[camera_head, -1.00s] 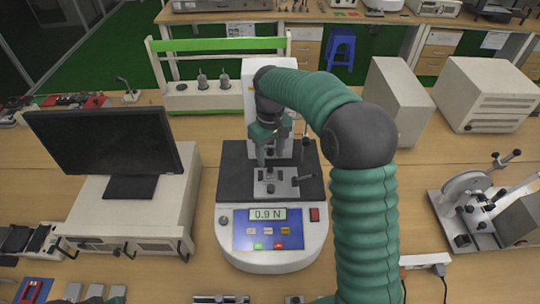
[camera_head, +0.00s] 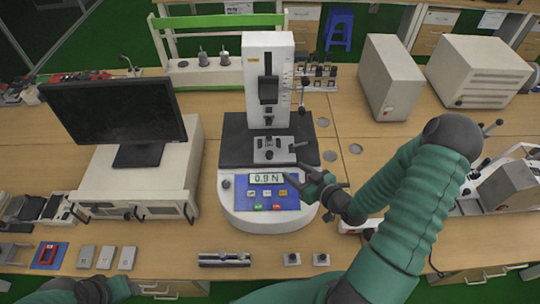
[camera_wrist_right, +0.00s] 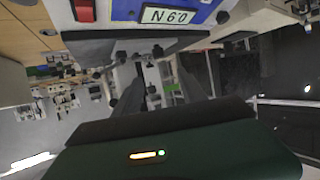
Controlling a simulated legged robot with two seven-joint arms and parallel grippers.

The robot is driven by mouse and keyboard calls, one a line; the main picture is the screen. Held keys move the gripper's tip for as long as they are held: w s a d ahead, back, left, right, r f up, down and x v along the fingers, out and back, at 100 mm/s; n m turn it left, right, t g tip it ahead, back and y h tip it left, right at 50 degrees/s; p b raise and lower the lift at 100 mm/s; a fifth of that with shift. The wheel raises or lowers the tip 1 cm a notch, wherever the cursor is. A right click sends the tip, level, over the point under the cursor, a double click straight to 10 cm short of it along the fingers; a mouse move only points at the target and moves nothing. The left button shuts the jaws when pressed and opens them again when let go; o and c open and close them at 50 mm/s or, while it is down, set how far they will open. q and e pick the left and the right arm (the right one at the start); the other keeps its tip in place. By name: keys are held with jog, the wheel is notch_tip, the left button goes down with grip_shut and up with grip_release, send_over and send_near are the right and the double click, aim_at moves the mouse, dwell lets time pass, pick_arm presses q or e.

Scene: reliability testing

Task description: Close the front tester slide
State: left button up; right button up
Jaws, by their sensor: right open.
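The tester (camera_head: 232,203) stands in the middle of the table, with a white column (camera_head: 268,52) and a display reading 0.9 N (camera_head: 267,179). A dark slide block (camera_head: 268,90) sits on the column front, above a grey metal fixture (camera_head: 273,150) on the black plate. I cannot tell which part is the front slide. My right gripper (camera_head: 313,186) is open and empty at the right front of the tester, beside the display panel. In the wrist view its fingers (camera_wrist_right: 152,88) are apart, with the panel upside down at the top. My left gripper (camera_head: 92,290) is partly seen at the lower left.
A monitor (camera_head: 118,112) on a white unit stands left. Two white boxes (camera_head: 391,75) (camera_head: 478,72) stand at the back right. A lever device (camera_head: 505,185) is at the right. A small metal rail (camera_head: 224,259) and small blocks lie along the front edge.

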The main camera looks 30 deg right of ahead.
aim_at(271, 154)
jog(key=p+x, duration=0.3)
jog(key=x, duration=1.2)
jog(key=shift+w+f, duration=0.2)
jog(key=shift+w, duration=0.1)
jog(key=shift+w+f, duration=0.3)
jog(key=shift+w, duration=0.2)
jog(key=shift+s+d, duration=0.1)
jog(key=c, duration=0.4)
grip_shut()
